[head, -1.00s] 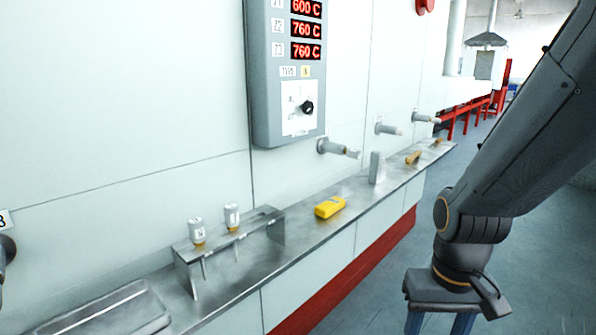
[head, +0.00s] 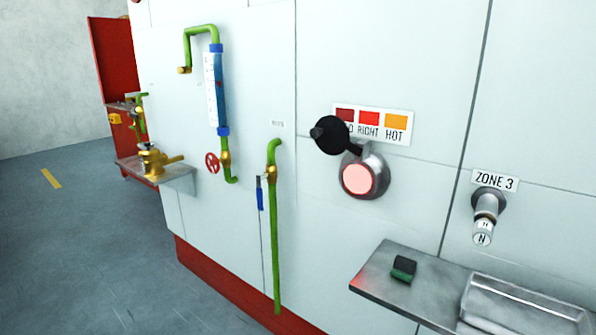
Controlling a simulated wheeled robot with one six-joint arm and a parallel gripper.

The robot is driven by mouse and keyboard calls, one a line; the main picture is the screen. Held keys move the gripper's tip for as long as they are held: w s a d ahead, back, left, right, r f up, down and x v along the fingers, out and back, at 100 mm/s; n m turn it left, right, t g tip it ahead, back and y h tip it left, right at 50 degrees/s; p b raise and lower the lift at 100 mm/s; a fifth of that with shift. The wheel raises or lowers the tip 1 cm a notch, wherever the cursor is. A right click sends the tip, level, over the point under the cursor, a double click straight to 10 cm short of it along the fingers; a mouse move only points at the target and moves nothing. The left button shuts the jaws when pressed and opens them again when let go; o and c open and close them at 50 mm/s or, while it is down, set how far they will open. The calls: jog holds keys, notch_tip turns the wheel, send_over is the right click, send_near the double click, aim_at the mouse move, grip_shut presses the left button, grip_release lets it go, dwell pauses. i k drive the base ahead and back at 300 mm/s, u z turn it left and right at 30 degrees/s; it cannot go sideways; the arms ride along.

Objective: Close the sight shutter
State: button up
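The sight port (head: 358,178) is on the white wall, right of centre in the head view. It is a short grey tube with a glowing pink-orange face. The sight shutter (head: 332,135), a round black disc on a short dark arm with a small knob, is swung up and to the left of the port. The glowing face is uncovered, so the shutter stands open. The disc partly hides the colour label (head: 373,124), which has red and orange patches and the word HOT. My gripper is not in this view.
A metal shelf (head: 378,281) juts out at lower right, with a dark green block (head: 404,268) and a metal tray (head: 525,307). A ZONE 3 fitting (head: 486,215) sticks out above. Green pipes (head: 274,220) and a blue flow tube (head: 221,92) are left. Open floor (head: 90,240) lies far left.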

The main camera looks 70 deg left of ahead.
aim_at(330, 135)
jog(key=u, duration=1.8)
